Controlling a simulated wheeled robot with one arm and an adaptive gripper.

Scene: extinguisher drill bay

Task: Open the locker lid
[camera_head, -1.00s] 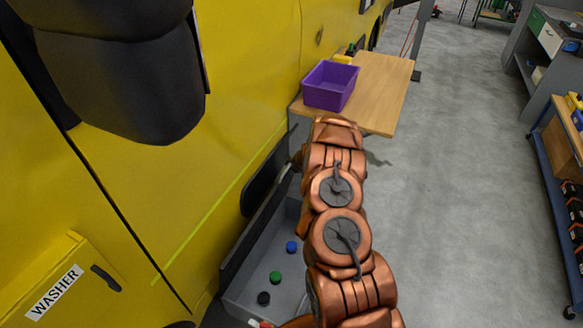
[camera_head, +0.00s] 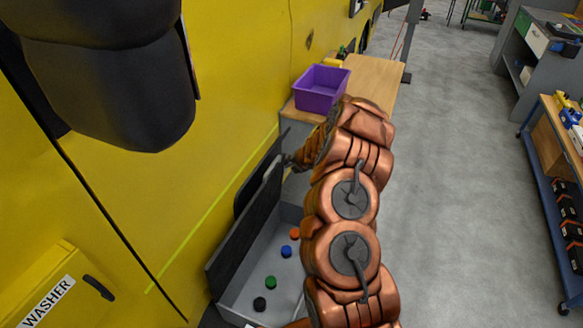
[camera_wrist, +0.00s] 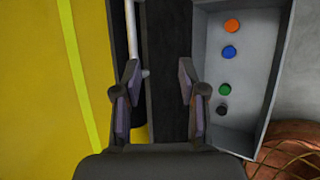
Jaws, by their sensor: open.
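The locker is a grey open-topped box (camera_head: 232,310) on the floor beside the yellow vehicle. Its dark lid (camera_head: 243,235) stands raised on the vehicle side, so the inside shows. In the wrist view the lid (camera_wrist: 170,40) is a dark strip running up between the finger lines, with a pale bar (camera_wrist: 132,45) along its left. My gripper (camera_wrist: 157,85) is open, fingers apart, over the lid; I cannot tell whether a finger touches it. In the head view my arm hides most of the gripper and the locker's right side.
Orange, blue, green and black round pieces (camera_wrist: 229,52) lie inside the locker. A wooden table (camera_head: 372,82) with a purple bin (camera_head: 320,88) stands beyond it. The yellow vehicle (camera_head: 225,120) closes off the left. Grey floor is free on the right, up to a blue cart (camera_head: 560,240).

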